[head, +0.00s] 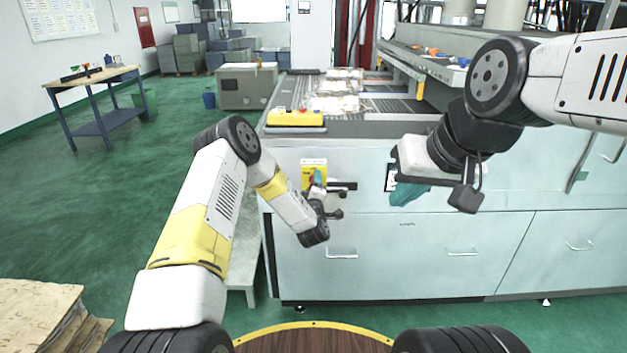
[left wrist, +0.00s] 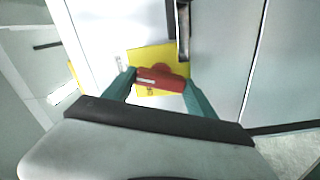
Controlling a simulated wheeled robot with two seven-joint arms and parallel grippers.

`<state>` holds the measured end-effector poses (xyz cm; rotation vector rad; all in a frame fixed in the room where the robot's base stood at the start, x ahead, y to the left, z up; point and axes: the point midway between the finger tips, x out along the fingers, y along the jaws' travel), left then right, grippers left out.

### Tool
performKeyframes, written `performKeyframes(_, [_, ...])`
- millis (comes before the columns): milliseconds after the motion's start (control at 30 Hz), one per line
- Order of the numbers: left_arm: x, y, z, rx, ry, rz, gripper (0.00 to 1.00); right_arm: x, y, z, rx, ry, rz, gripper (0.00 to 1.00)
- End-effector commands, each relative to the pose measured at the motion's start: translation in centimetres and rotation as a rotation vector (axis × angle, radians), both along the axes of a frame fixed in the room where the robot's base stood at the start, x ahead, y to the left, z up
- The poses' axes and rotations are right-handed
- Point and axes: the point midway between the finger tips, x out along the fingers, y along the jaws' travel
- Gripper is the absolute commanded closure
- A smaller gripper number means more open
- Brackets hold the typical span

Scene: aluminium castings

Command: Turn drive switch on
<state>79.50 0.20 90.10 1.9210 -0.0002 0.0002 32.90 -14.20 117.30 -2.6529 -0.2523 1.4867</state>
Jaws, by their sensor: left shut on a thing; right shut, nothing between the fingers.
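The drive switch is a red knob (left wrist: 160,77) on a yellow plate (left wrist: 148,56) on the front of the pale machine cabinet. In the left wrist view the knob's bar lies crosswise between the two teal fingers of my left gripper (left wrist: 160,88), which is shut on it. In the head view the yellow plate (head: 308,168) shows above my left gripper (head: 318,184), and most of the knob is hidden. My right gripper (head: 410,194) is shut and empty, to the right of the switch and in front of the cabinet face.
The cabinet front (head: 430,238) has several drawer handles. A yellow box (head: 296,119) with small buttons sits on the machine's top left corner. A workbench (head: 95,77) stands far left, and green floor lies open between. Stacked cardboard (head: 40,310) lies at lower left.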

Motion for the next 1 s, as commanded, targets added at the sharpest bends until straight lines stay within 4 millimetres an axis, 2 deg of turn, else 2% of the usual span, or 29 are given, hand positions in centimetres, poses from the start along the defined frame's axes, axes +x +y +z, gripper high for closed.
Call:
performKeyframes(433, [-0.01,0.12,-0.16,-0.292,0.002,0.002,0.75,0.00,0.00,0.00,0.000,0.000,0.000,1.00])
performKeyframes(1000, [-0.05,0.03,-0.20,-0.368,0.002,0.001,0.75,0.00,0.00,0.00,0.000,0.000,0.000,1.00])
